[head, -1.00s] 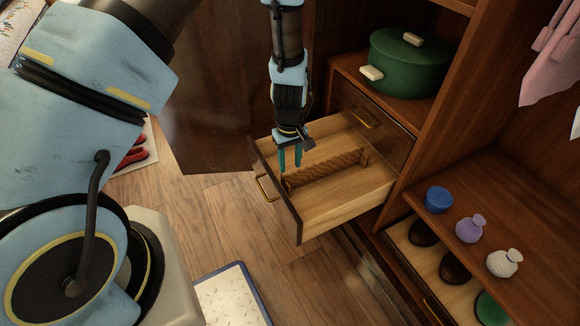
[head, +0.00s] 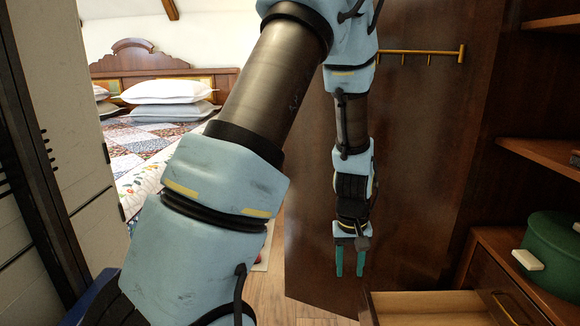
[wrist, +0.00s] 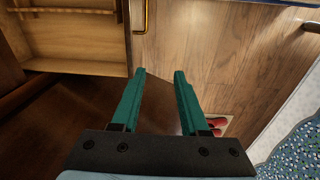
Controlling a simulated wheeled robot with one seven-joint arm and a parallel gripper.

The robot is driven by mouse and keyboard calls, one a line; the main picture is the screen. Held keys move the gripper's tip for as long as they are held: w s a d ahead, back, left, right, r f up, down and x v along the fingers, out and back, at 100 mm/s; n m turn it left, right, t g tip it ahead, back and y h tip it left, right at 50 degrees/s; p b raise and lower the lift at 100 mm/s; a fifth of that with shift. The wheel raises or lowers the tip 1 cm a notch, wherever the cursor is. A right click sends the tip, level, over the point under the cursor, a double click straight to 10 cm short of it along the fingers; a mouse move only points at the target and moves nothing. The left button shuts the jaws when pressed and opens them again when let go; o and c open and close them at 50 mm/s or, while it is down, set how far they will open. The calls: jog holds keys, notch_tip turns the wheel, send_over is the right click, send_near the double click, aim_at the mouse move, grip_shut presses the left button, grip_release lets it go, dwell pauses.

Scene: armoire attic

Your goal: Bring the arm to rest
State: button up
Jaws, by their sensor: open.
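My gripper (head: 350,262) hangs pointing down in the head view, in front of the dark wooden armoire door (head: 300,200). Its two teal fingers are apart, with nothing between them. In the wrist view my gripper (wrist: 158,75) is also open and empty, above the wooden floor. The open drawer (head: 420,305) is at the bottom right of the head view, to the right of and below the fingers. The drawer also shows at the top left of the wrist view (wrist: 75,52), and the fingers are clear of it.
A green pot (head: 553,250) stands on the armoire's right side. A brass rail with hooks (head: 415,51) is on the door. A bed with pillows (head: 165,92) is at the back left. Red-handled things (wrist: 216,125) lie near the right finger. Bare floor (wrist: 215,45) lies below the gripper.

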jog(key=s+a+r+t, duration=0.1)
jog(key=s+a+r, duration=0.1)
jog(key=a+r, duration=0.6)
jog(key=s+a+r, duration=0.1)
jog(key=a+r, duration=0.3)
jog(key=a, duration=0.9)
notch_tip(320, 180, up, 15)
jog(key=p, duration=1.5)
jog(key=shift+s+r+y, duration=0.15)
jog(key=shift+s+y, duration=0.15)
